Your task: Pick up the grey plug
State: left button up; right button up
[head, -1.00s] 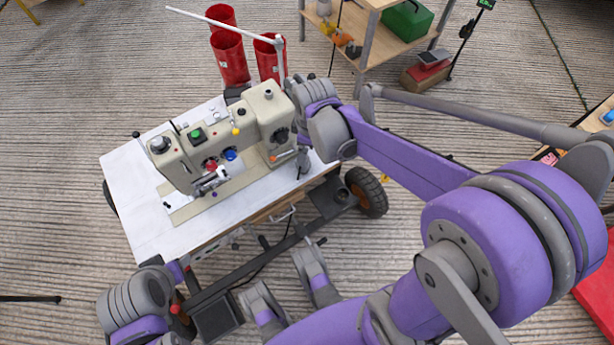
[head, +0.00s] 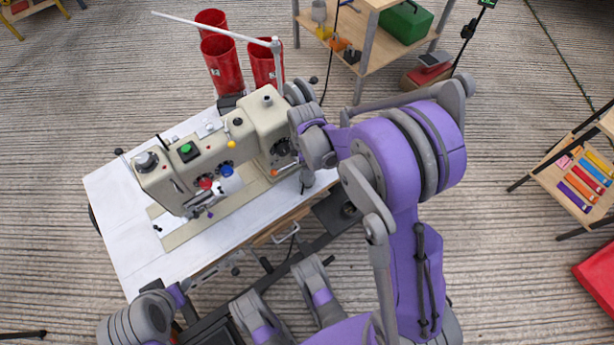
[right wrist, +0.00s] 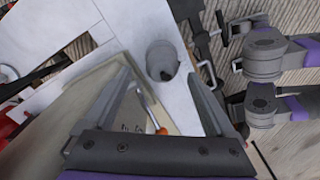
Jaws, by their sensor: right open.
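The grey plug (right wrist: 162,60) is a short grey cylinder standing on the white top of the sewing machine table (right wrist: 181,108). In the right wrist view it sits just ahead of and between the fingertips of my right gripper (right wrist: 158,77), which is open with nothing held. In the head view my right wrist hangs over the table's right end beside the sewing machine (head: 215,150). There the plug (head: 307,178) shows only partly, close below the wrist. My left gripper (head: 178,296) is at the lower left by the table's front edge; its fingers cannot be made out.
The beige sewing machine with knobs stands close to my right gripper. Red bins (head: 222,62) stand behind the table. A wooden shelf (head: 385,45) is at the back, and a rack with coloured bars (head: 585,180) is at the right. Open floor lies between.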

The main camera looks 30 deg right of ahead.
notch_tip(320, 180, down, 4)
jog(key=shift+s+d+f+b, duration=0.15)
jog(key=shift+f+b, duration=0.05)
jog(key=shift+b, duration=0.55)
grip_shut()
